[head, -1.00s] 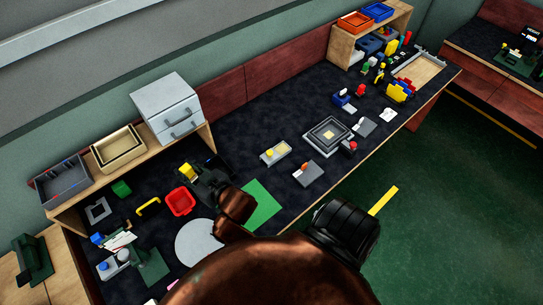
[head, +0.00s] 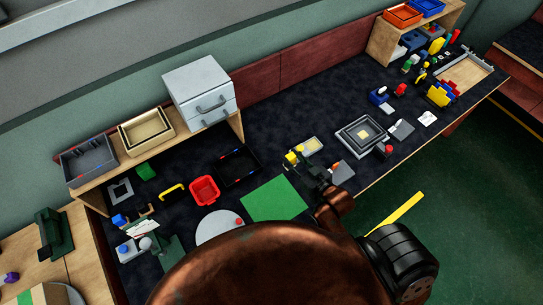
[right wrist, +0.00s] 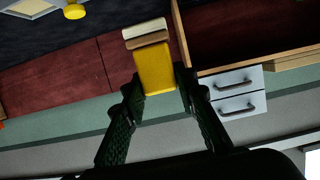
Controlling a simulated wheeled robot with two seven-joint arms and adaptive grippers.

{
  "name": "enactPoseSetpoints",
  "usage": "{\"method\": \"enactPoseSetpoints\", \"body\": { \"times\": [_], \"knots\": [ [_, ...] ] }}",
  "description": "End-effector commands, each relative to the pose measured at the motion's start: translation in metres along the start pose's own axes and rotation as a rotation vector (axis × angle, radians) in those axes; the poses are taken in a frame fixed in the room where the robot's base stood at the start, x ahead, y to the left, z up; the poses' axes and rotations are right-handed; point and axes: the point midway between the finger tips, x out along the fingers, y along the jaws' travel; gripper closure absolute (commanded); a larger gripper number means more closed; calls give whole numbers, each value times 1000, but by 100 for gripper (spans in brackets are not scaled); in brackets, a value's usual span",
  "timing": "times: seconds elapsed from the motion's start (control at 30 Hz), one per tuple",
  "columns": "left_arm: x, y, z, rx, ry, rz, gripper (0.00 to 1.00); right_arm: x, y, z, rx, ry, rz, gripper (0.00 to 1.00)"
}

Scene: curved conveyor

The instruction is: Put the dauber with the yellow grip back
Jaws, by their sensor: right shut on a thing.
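My right gripper (head: 305,169) is shut on the dauber with the yellow grip (head: 291,158). In the right wrist view the fingers (right wrist: 155,88) clasp its yellow block (right wrist: 154,72), and a pale and brown head (right wrist: 146,34) sits at the end away from the palm. I cannot tell the height of the dauber over the table. A yellow knob (right wrist: 75,11) shows at the top of the right wrist view. My left gripper is not in view.
A black tray (head: 238,166), a red bin (head: 205,190) and a green sheet (head: 274,199) lie to the left. A grey stepped square (head: 362,136) lies to the right. A white drawer unit (head: 200,92) stands on the shelf. The dark table is clear behind the gripper.

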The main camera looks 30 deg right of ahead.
Motion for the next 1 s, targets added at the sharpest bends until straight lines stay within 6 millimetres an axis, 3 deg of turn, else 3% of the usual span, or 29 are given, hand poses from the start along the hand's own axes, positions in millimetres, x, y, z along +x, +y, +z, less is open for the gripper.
{"method": "enactPoseSetpoints", "body": {
  "times": [0.33, 0.6, 0.9, 1.0],
  "knots": [
    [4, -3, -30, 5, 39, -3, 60, 82, 1, 8, 2, 5, -3, 98],
    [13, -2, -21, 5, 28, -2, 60, 137, 1, 39, 1, 2, -3, 98],
    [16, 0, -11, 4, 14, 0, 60, 157, 1, 51, -1, 3, -4, 98],
    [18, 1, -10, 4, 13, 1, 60, 162, 1, 64, 1, -1, -3, 98]
  ]
}}
